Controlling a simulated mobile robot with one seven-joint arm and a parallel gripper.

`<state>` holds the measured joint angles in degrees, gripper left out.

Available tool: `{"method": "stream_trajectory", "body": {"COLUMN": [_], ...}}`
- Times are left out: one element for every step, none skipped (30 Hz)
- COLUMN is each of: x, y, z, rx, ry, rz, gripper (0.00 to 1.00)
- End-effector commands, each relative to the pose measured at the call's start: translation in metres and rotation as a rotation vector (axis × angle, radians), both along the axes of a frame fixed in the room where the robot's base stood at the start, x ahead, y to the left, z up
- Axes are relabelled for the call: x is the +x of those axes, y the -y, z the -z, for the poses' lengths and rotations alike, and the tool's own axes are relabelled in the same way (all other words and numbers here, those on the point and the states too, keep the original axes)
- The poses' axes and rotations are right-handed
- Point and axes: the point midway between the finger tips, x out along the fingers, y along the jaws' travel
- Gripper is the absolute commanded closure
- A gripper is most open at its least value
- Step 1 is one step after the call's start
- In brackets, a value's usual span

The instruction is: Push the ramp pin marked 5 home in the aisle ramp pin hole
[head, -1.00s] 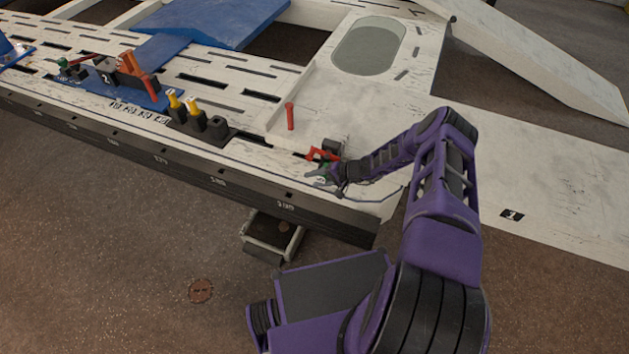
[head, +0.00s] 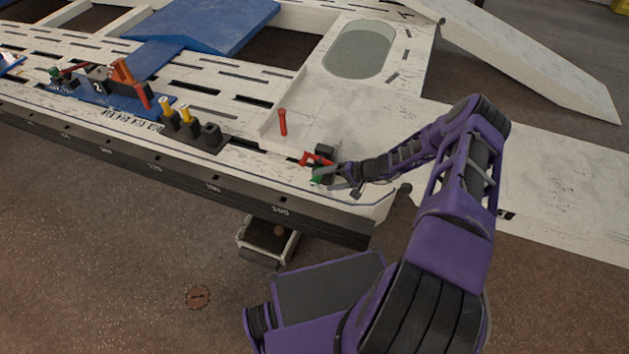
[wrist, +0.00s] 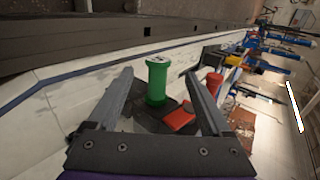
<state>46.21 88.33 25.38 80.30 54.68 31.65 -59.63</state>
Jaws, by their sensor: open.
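A green pin (wrist: 157,82) with a flanged top stands upright between the fingers of my gripper (wrist: 158,74) in the wrist view. A small mark shows on its top, too small to read. The fingers are open, with a gap on each side of the pin. The pin's lower end is in or on a dark block (wrist: 150,120) with a red lever (wrist: 180,118) beside it, so its depth is hidden. In the head view the green pin (head: 317,178) is small beside my gripper (head: 336,178), near the red lever (head: 316,158).
A red upright pin (head: 283,122) stands just behind on the white bench (head: 262,165). A blue plate (head: 215,25) and a white ramp (head: 540,60) lie farther back.

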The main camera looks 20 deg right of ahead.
Motion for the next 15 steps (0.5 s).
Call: {"method": "stream_trajectory", "body": {"x": [-0.006,-0.009,-0.014,-0.017,-0.020,-0.024,-0.027,-0.029,-0.032,-0.034,-0.036,-0.038,-0.039,-0.040,-0.041], "y": [0.010,0.015,0.021,0.025,0.029,0.034,0.038,0.041,0.045,0.048,0.050,0.052,0.053,0.055,0.056], "z": [-0.011,-0.016,-0.021,-0.026,-0.030,-0.034,-0.038,-0.041,-0.044,-0.047,-0.049,-0.052,-0.053,-0.054,-0.055], "rx": [-0.002,-0.002,-0.001,-0.001,-0.001,-0.001,-0.002,-0.001,-0.001,-0.001,-0.001,0.000,0.000,0.000,0.000], "ry": [0.001,0.001,0.000,0.001,0.001,0.001,0.000,0.000,0.000,0.000,0.000,0.000,-0.001,-0.001,-0.001], "rz": [0.002,0.002,0.003,0.003,0.002,0.002,0.002,0.001,0.002,0.002,0.001,0.000,-0.001,-0.001,-0.001], "gripper": [0.17,0.17,0.17,0.17,0.17,0.17,0.17,0.17,0.17,0.17,0.17,0.17,0.17,0.17,0.17]}}
